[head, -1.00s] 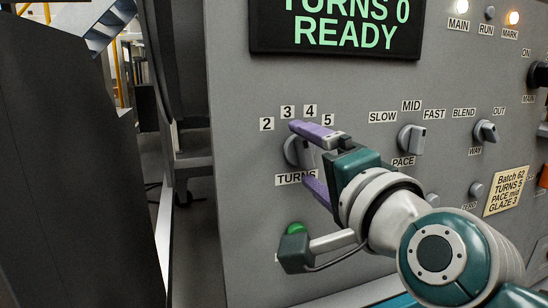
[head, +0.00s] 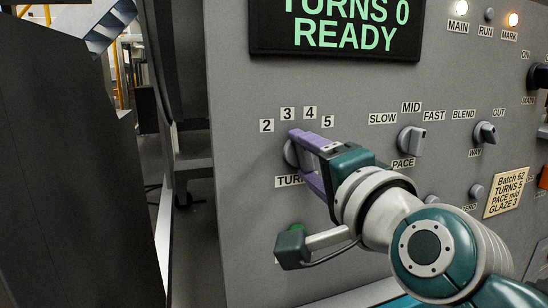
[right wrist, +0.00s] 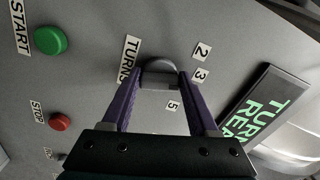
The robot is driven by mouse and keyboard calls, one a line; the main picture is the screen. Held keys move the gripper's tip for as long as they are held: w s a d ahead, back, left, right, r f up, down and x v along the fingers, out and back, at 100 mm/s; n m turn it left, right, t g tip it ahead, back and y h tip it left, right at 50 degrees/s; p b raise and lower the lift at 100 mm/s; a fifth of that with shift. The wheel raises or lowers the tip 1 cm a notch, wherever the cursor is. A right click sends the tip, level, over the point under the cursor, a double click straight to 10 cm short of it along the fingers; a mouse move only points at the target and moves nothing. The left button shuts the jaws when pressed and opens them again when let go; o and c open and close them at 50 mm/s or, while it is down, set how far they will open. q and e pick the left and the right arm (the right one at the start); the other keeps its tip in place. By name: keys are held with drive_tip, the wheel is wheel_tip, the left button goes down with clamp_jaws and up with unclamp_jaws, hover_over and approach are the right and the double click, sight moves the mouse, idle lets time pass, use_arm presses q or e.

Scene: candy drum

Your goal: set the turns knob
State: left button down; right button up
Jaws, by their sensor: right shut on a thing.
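The grey turns knob (head: 291,153) is on the panel below the numbers 2, 3, 4 and 5, mostly hidden by my gripper in the head view. It shows in the right wrist view (right wrist: 158,72) between the purple fingers. My right gripper (head: 303,158) is shut on the knob, one finger on each side; its fingers also show in the right wrist view (right wrist: 157,88). The display (head: 340,25) reads TURNS 0 READY. The yellow batch note (head: 506,192) reads TURNS 5, PACE mid, GLAZE 3. My left gripper is not in view.
The pace knob (head: 411,140) and blend knob (head: 485,132) are right of my gripper. The green start button (right wrist: 50,40) and red stop button (right wrist: 60,122) are on the same panel. The MAIN (head: 462,8) and MARK (head: 512,18) lamps are lit.

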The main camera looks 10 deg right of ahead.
drive_tip(key=shift+c, duration=1.2)
drive_tip(key=n+p, duration=0.1)
drive_tip(key=n, duration=0.1)
drive_tip(key=shift+n, duration=0.4)
drive_tip(key=shift+f+n+p, duration=0.1)
drive_tip(key=shift+n+p, duration=0.7)
drive_tip(key=shift+n, duration=0.7)
drive_tip(key=o, duration=1.4)
